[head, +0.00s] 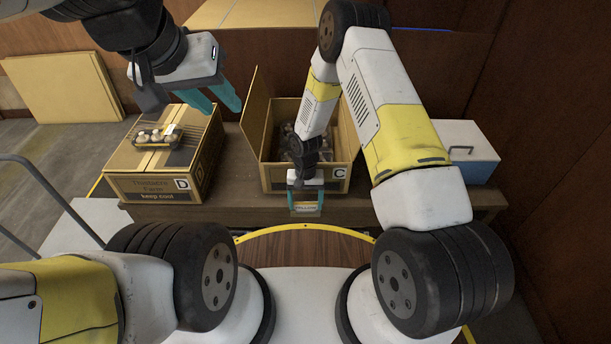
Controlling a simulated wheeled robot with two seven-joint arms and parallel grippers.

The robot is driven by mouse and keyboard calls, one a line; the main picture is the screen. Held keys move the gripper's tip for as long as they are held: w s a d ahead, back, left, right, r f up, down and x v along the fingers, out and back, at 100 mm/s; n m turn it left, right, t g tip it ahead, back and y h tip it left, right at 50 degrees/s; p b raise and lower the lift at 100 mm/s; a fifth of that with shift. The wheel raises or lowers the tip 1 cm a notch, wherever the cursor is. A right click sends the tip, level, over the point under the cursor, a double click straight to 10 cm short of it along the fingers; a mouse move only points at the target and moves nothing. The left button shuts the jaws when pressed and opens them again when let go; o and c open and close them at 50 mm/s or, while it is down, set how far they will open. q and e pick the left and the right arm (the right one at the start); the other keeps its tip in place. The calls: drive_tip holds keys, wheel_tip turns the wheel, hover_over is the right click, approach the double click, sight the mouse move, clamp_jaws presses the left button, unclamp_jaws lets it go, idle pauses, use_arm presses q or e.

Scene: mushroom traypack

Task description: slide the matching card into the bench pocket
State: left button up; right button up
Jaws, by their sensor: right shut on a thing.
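My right gripper (305,205) points down at the bench's front edge, just in front of the open carton marked C (276,181). Its teal fingers are shut on a small pale card (305,207), whose print is too small to read. The bench pocket cannot be made out; the gripper and card cover that part of the front edge. I cannot tell whether the card is inside anything. My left gripper (221,106) is raised at the upper left, above and behind the closed carton. Its teal fingers are apart and empty.
A closed carton marked D (150,188) stands on the left of the bench (232,198), with a tray of mushrooms (154,139) on top. Carton C has a raised flap (256,112) and dark contents. A white and blue cooler (471,172) stands at right.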

drive_tip(key=shift+f, duration=0.15)
drive_tip(key=o, duration=1.5)
drive_tip(key=shift+w+r, duration=0.2)
drive_tip(key=shift+r, duration=1.75)
drive_tip(key=shift+w+r, duration=0.2)
drive_tip(key=shift+r, duration=1.75)
